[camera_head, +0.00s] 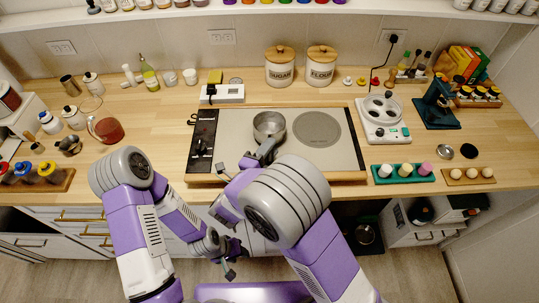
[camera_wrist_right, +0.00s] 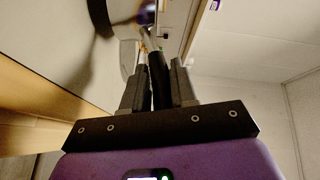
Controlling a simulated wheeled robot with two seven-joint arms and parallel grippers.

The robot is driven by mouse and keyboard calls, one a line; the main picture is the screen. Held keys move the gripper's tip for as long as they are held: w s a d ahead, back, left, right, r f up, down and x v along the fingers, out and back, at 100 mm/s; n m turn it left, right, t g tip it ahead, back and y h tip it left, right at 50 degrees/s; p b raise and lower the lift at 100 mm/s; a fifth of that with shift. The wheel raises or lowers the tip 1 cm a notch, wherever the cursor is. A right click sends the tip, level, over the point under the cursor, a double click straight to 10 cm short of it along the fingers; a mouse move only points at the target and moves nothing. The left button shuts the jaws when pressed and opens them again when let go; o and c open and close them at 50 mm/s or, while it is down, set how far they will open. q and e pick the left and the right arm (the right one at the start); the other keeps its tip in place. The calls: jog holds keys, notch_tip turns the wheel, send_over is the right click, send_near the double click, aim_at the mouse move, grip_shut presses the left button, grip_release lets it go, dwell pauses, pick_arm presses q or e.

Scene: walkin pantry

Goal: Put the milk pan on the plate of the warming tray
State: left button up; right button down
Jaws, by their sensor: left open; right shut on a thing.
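The milk pan (camera_head: 268,124), a small grey metal pan, is over the left-middle part of the warming tray (camera_head: 345,165). I cannot tell whether its base touches the surface. The round dark plate (camera_head: 317,129) lies just right of the pan and is bare. My right gripper (camera_head: 255,160) is shut on the pan's dark handle, which points toward me; the handle (camera_wrist_right: 159,78) also shows between the fingers in the right wrist view. My left gripper (camera_head: 229,264) is open and empty, low in front of the counter edge.
A control panel with a knob (camera_head: 200,145) is at the tray's left. A white kitchen scale (camera_head: 382,118) stands right of the tray. Sugar (camera_head: 280,68) and flour (camera_head: 321,67) jars stand behind it.

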notch_tip(320, 180, down, 2)
jog(key=shift+f, duration=0.1)
jog(key=c, duration=0.9)
grip_release()
jog(key=v, duration=0.7)
jog(key=shift+s+a+p, duration=0.1)
jog(key=shift+s+p, duration=0.1)
jog(key=shift+p, duration=0.15)
